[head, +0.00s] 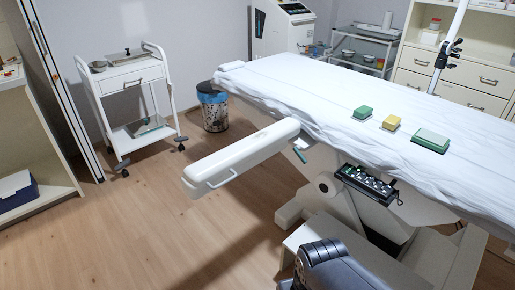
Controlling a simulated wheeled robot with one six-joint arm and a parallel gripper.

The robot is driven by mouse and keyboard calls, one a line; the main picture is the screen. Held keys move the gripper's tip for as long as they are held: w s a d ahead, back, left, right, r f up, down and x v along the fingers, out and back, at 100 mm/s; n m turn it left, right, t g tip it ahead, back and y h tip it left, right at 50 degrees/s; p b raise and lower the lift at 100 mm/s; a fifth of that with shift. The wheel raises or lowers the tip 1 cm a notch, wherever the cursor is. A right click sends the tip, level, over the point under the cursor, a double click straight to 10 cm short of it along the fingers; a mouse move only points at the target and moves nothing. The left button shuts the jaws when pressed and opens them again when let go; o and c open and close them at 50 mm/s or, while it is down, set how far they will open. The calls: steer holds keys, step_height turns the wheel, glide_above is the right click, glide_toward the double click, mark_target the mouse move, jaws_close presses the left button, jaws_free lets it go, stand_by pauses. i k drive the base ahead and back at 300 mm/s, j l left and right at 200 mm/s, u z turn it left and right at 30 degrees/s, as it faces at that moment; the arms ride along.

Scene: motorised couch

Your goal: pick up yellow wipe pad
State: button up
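The yellow wipe pad (392,122) lies on the white sheet of the motorised couch (300,88). It sits between a small green pad (362,112) on its left and a larger green pad (430,140) on its right, with small gaps between them. Part of my arm shows dark grey at the bottom of the head view, well short of the pads. My gripper is not visible in this view.
A white armrest (240,158) juts left from the couch. A black control box (367,184) hangs on its near side. A white trolley (130,90) and a bin (213,108) stand at the back left. The wooden floor (130,230) at left is clear.

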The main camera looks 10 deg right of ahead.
mark_target(392, 123)
steer(key=z, duration=1.5)
